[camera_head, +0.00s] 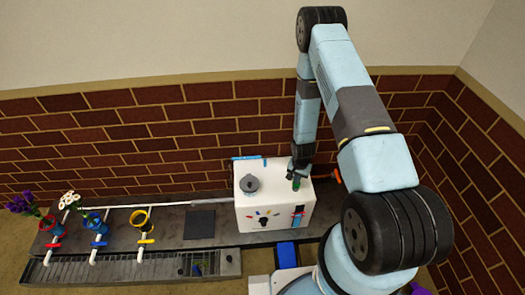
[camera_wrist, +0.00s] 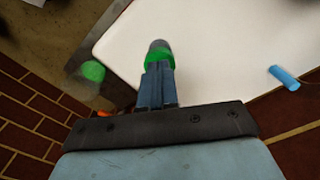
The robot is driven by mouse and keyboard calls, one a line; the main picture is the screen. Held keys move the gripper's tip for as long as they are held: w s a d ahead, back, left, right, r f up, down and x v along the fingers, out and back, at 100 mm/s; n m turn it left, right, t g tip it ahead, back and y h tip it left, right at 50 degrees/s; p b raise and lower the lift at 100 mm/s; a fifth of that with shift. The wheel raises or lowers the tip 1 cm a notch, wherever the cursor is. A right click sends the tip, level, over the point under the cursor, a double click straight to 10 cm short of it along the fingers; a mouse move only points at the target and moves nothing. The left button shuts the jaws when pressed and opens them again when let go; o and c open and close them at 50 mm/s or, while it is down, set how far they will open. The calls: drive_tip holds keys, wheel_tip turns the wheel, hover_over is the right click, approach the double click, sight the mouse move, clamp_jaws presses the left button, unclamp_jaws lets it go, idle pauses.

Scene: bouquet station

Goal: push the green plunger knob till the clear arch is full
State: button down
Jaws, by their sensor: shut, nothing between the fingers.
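The green plunger knob (camera_head: 296,184) stands on the right part of the top of a white box (camera_head: 245,207). My gripper (camera_head: 298,172) is shut and empty, pointing down right above the knob. In the wrist view the shut fingertips (camera_wrist: 158,68) overlap the green knob (camera_wrist: 158,55); whether they touch it I cannot tell. A small upright window (camera_head: 298,216) with blue in it is on the box's front face. I cannot make out a clear arch for certain or how full it is.
A grey lidded part (camera_head: 249,184) sits on the box top at left, and a black dial (camera_head: 263,222) with coloured marks is on its front. Red, blue (camera_head: 96,226) and yellow (camera_head: 140,222) vases stand left. A brick wall (camera_head: 150,120) is behind. A blue block (camera_head: 286,254) lies in front.

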drive_tip(key=shift+f, duration=0.4)
drive_tip(key=shift+r, duration=2.3)
drive_tip(key=shift+f, duration=0.1)
drive_tip(key=shift+f, duration=2.1)
drive_tip(key=shift+r, duration=2.25)
